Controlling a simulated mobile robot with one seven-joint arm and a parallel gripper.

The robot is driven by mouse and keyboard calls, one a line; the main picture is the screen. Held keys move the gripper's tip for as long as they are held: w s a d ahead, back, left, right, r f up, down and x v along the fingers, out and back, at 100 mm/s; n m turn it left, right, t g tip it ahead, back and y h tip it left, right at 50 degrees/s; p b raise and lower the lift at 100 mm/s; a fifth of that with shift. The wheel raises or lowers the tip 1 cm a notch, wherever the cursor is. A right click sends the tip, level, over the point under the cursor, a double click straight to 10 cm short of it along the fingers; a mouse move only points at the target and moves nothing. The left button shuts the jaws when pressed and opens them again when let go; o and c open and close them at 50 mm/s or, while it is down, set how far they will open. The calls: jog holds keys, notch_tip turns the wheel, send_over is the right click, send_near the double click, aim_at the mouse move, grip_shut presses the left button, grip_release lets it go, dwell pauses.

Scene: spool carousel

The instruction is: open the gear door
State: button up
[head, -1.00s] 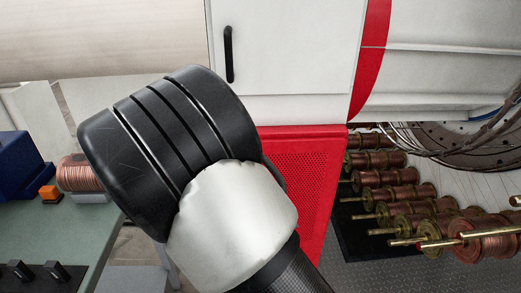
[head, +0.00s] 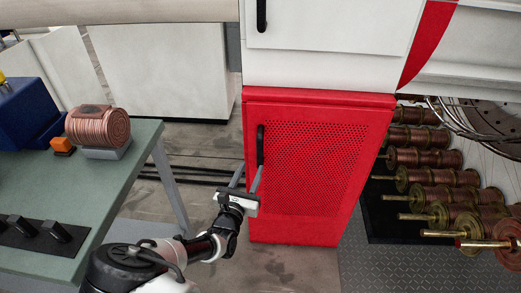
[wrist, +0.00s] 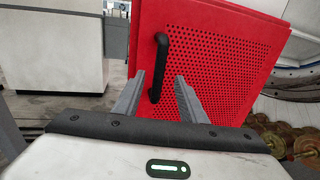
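The red door (head: 345,205) with a perforated panel, which I take to be the gear door, looks shut on the low cabinet. Its black vertical handle (head: 260,146) is near the door's left edge; it also shows in the wrist view (wrist: 161,55). My gripper (head: 247,176) is open and empty at the lower part of the handle. In the wrist view, my gripper's fingers (wrist: 160,86) are spread, with the handle's lower end appearing between them. I cannot tell whether they reach around it or stop short of it.
A white door (head: 330,45) with its own black handle is above. A green-topped table (head: 140,150) with a copper spool (head: 98,128) stands at left. Racked spools (head: 425,160) are at right. Bare floor (head: 290,262) lies before the cabinet.

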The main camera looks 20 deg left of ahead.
aim_at(259, 151)
jog(key=w+b, duration=0.1)
jog(key=w, duration=1)
jog(key=shift+w+a, duration=0.15)
jog(key=shift+a, duration=0.05)
grip_shut()
